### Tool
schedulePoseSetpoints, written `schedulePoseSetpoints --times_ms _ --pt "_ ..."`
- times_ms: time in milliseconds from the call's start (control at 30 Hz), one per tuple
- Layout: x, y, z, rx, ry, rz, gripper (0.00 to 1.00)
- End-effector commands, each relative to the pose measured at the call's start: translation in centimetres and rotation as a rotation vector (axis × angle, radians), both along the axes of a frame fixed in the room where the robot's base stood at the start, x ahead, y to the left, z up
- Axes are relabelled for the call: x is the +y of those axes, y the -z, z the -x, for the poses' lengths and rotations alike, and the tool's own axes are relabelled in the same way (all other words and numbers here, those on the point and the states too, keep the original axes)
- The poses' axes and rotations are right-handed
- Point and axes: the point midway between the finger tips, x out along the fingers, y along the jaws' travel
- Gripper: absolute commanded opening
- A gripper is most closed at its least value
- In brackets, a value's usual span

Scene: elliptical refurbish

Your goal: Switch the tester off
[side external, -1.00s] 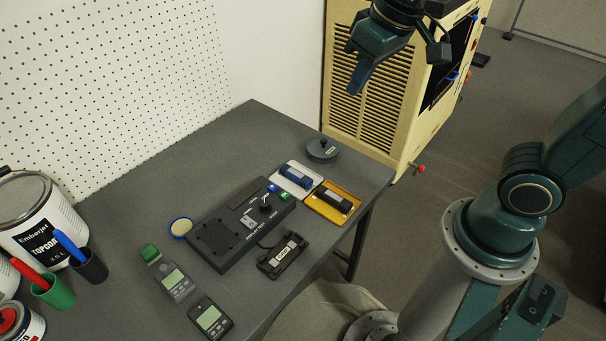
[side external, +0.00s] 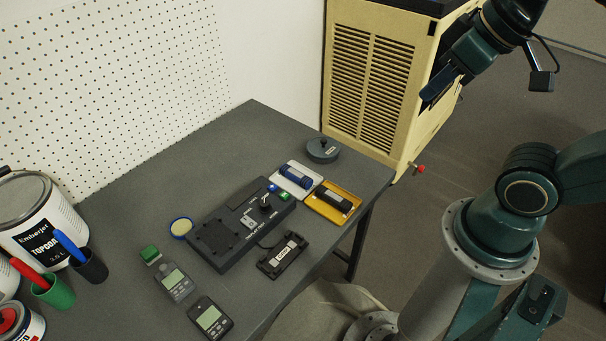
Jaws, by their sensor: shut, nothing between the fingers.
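The tester (side external: 222,238) is a dark box on the grey table, with a square recessed pad on its left part. On its right part are a black knob (side external: 265,201), a small light switch (side external: 249,222), a blue button (side external: 272,188) and a green button (side external: 285,196). The switch's position is too small to tell. My gripper (side external: 432,98) is shut and empty, up at the top right in front of the cream cabinet, well away from the tester and touching nothing I can see on the table.
A white tray (side external: 308,170) holds a blue cell and a yellow tray (side external: 350,218) holds a black one. A black cradle (side external: 283,256) and two handheld meters (side external: 174,282) lie in front. A paint can (side external: 38,222) and pen cups stand left. The cream cabinet (side external: 370,90) stands behind.

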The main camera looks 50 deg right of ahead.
Motion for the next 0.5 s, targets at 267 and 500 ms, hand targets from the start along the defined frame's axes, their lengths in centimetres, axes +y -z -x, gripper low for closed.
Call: schedulePoseSetpoints --times_ms 267,500 --pt "0.1 -0.1 -0.3 0.003 -0.011 0.003 0.00" --pt "0.5 -0.5 -1.7 0.028 -0.076 0.028 0.00"
